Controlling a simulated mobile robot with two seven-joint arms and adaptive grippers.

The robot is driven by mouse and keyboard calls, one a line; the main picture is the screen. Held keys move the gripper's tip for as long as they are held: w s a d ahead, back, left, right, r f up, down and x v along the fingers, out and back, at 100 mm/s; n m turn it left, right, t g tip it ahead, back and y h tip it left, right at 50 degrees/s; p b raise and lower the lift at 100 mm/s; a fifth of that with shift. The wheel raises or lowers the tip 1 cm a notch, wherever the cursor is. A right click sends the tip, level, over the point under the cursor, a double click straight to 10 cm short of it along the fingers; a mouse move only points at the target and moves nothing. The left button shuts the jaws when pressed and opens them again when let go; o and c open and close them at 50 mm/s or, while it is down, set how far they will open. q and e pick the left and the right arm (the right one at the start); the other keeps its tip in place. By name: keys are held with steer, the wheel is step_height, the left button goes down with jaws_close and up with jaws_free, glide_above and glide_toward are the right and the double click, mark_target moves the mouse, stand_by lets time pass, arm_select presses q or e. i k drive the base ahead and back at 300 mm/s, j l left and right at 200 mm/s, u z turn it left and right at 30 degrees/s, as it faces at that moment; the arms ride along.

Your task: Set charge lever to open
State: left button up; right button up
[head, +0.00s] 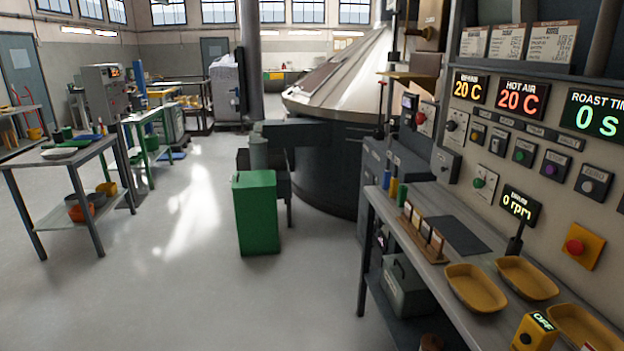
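No part is clearly readable as the charge lever. At the top right, a brass-coloured plate (432,24) and a dark upright rod (393,32) stand beside the control panel (560,140). They are partly cut off by the top edge, and I cannot tell whether either belongs to the lever or how it is set. The panel shows lit displays and several round buttons. Neither of my grippers is in view.
A bench (455,262) with yellow trays (475,288) runs below the panel. A green bin (256,213) stands on the floor, before a large dark drum with a metal cone (335,75). A work table (62,160) is at left. Open floor (165,275) lies in front.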

mark_target(396, 13)
steer(key=i+u, duration=0.2)
steer(key=i, duration=3.05)
steer(key=i+z, duration=0.2)
steer(key=i, duration=0.3)
steer(key=i+j+z, duration=0.15)
steer(key=i, duration=0.35)
steer(key=i+z, duration=0.2)
steer(key=i, duration=0.3)
